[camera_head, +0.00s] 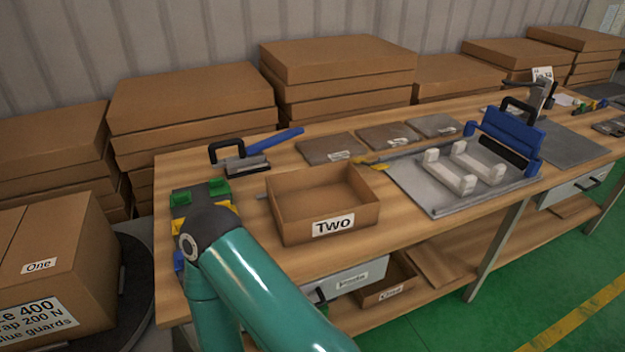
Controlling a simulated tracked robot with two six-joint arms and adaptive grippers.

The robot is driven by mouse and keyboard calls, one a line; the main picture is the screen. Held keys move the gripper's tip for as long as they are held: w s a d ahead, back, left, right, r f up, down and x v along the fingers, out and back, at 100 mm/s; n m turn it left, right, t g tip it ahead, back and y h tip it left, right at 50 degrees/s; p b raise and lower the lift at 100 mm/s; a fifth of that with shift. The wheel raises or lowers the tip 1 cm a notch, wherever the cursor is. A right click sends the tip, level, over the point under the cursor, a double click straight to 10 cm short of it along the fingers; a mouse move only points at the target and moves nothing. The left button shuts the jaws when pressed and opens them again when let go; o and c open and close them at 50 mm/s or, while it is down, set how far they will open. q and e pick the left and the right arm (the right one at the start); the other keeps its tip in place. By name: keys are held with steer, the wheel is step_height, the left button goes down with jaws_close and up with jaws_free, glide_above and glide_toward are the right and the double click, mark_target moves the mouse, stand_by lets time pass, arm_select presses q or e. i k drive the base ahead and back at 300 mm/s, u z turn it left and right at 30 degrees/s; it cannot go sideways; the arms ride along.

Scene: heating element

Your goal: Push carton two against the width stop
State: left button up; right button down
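Carton two (284,224) is an open, shallow brown box with a white label "Two" on its front wall. It stands upright on the wooden workbench, left of the middle, and looks empty. No part is marked as the width stop, so I cannot tell which one it is. A teal arm of mine rises from the bottom edge, left of and in front of the carton, with its dark joint over the bench's left end. Neither gripper shows in this view.
Green, yellow and blue blocks (185,197) sit behind the arm joint. A blue-handled tool (255,153) and several flat grey pads (331,148) lie behind the carton. Right of it is a metal plate (433,205) with white blocks and a blue part. Carton one (58,253) stands left.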

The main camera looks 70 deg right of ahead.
mark_target(323, 201)
steer(key=z, duration=0.7)
steer(key=i, duration=0.15)
steer(key=u, duration=2.65)
steer(key=k, duration=0.9)
steer(key=z, duration=0.25)
steer(key=k, duration=1.35)
steer(key=z, duration=0.85)
steer(key=k, duration=0.45)
steer(key=z, duration=0.25)
